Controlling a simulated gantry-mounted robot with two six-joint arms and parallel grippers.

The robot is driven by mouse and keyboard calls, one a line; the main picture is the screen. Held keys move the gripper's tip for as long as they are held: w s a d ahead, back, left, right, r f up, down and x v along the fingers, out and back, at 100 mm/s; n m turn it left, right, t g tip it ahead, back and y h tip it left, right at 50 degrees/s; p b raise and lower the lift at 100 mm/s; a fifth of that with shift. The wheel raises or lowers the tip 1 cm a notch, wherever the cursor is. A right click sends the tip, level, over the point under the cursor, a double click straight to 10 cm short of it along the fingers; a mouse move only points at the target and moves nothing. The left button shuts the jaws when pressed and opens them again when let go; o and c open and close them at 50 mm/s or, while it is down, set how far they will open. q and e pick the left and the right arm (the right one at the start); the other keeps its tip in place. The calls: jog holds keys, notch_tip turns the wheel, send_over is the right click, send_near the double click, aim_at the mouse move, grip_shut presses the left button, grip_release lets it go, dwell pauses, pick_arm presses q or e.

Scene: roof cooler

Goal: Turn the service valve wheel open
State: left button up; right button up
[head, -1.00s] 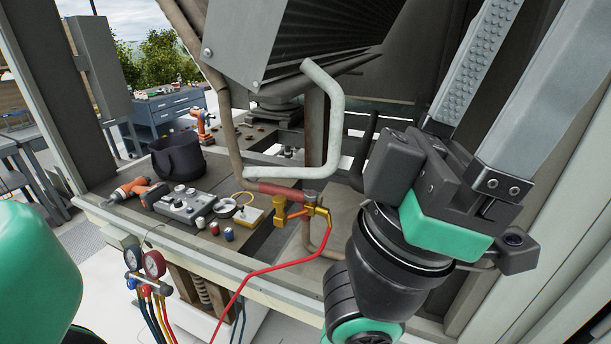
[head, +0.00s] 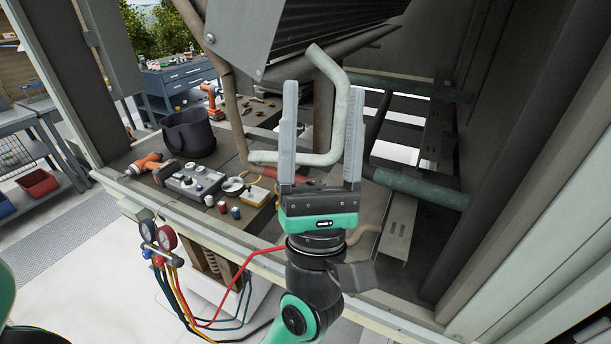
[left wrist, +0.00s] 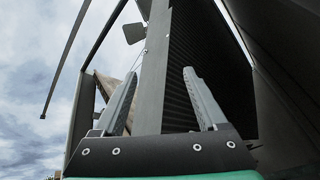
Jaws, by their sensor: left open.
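My left gripper (head: 322,92) stands upright in the middle of the head view, its two long grey fingers pointing up and spread wide, with nothing between them but the view of the bent grey pipe (head: 338,115) behind. In the left wrist view my left gripper (left wrist: 158,92) is also open and empty, in front of a ribbed dark panel and the sky. I cannot make out the valve wheel. The red hose (head: 258,252) runs behind the gripper's base, which covers the place where its end meets the brass fitting. My right gripper is not in view.
A gauge set (head: 160,240) with hoses hangs at the front edge. The louvred unit (head: 300,40) overhangs above. Green pipes (head: 420,188) cross at right.

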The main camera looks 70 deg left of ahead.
pick_arm(q)
jog(key=w+a+f+n+g+h+p, duration=0.1)
jog(key=w+a+f+n+g+h, duration=0.25)
jog(key=a+f, duration=0.4)
jog(key=n+g+h+p, duration=0.1)
jog(key=g+h+p, duration=0.2)
jog(key=h, duration=0.5)
send_near(314, 180)
jog(key=shift+y, duration=0.25)
jog(key=x, duration=0.3)
jog(key=b+x, duration=0.1)
jog(key=x, duration=0.2)
jog(key=f+b+x, duration=0.1)
jog(key=x, duration=0.3)
jog(key=shift+d, duration=0.1)
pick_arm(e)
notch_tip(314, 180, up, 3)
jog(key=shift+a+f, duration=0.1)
pick_arm(q)
grip_shut()
